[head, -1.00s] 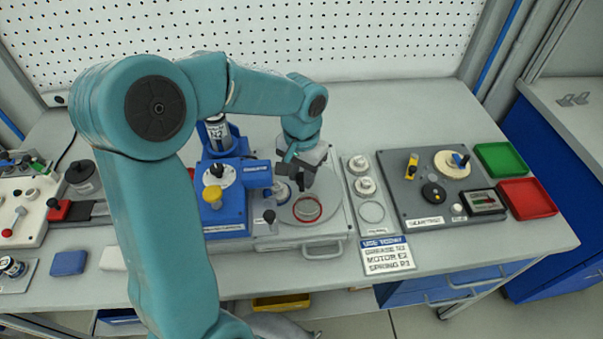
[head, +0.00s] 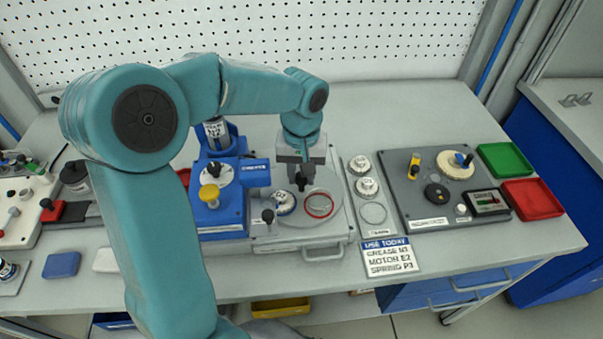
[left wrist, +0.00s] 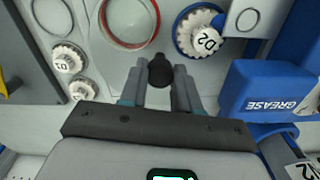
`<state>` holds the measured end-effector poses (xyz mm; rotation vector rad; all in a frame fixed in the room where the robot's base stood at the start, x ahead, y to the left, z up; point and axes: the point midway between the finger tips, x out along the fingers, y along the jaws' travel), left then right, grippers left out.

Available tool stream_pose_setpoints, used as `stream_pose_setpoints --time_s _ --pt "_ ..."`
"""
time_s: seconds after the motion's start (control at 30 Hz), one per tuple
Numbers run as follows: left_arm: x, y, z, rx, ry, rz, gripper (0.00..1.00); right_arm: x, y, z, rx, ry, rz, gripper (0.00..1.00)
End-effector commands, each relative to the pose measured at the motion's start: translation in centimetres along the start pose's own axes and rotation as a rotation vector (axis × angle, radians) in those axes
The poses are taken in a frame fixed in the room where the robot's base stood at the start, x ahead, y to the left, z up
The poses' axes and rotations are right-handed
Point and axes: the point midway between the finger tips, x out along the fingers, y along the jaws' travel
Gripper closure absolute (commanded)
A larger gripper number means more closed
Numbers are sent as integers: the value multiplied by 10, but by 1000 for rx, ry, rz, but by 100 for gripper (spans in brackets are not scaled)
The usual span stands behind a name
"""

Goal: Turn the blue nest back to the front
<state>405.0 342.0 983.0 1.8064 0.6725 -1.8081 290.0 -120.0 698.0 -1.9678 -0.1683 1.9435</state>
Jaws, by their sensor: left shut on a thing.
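My left gripper (head: 299,178) is shut on the black knob (left wrist: 160,70) standing on the pale round turntable (head: 328,182). The blue nest (head: 284,203) is a blue-rimmed ring at the turntable's front left, with a white toothed part in it. In the left wrist view this part reads D2 (left wrist: 207,38). The red nest (head: 319,205) is an empty red ring to the right of the blue one, at the front; it also shows in the left wrist view (left wrist: 130,44). My gripper hides part of the turntable's back. My right gripper is not in view.
A blue press (head: 220,205) marked GREASE stands close on the left. A small black knob (head: 268,216) stands at the turntable's front left. White toothed parts (head: 366,187) lie on a strip to the right. A sign (head: 389,256) lies in front.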

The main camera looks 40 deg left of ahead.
Motion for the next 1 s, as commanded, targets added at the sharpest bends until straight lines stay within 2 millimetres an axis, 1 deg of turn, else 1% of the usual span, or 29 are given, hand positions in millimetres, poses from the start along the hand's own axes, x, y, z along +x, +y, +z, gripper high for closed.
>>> stream_pose_setpoints --time_s 1.0 --pt "-1 0 -2 -508 9 5 100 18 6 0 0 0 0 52"
